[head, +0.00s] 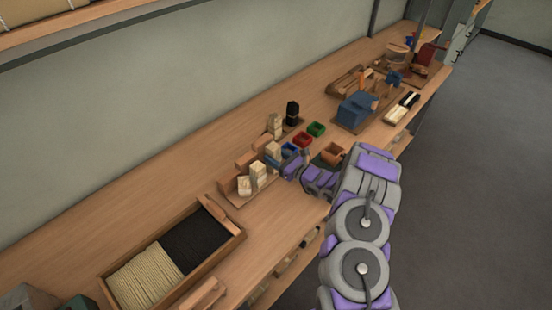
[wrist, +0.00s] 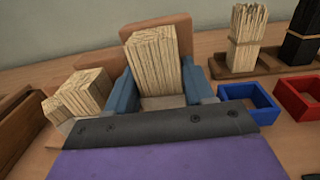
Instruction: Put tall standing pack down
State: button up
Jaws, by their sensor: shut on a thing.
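A tall pale bristle pack (wrist: 153,62) stands between the two blue-grey fingers of my gripper (wrist: 159,88) in the wrist view. The gripper is shut on it, and the pack leans slightly in the picture. A brown wooden back piece (wrist: 155,27) rises right behind it. The pack's lower end is hidden by my wrist, so I cannot tell whether it touches anything below. In the head view my gripper (head: 284,162) is over the bench, with the pale pack (head: 272,150) at its far side.
Pale packs (wrist: 85,90) sit close on the left. Blue (wrist: 248,101) and red (wrist: 299,97) open bins stand on the right. Behind them are a tied pale bundle (wrist: 244,38) and a black bundle (wrist: 299,35). A bristle tray (head: 177,258) occupies the near bench.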

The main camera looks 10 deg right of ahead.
jog(key=shift+a, duration=0.3)
jog(key=o, duration=1.2)
jog(key=shift+d, duration=0.35)
jog(key=shift+s, duration=0.15)
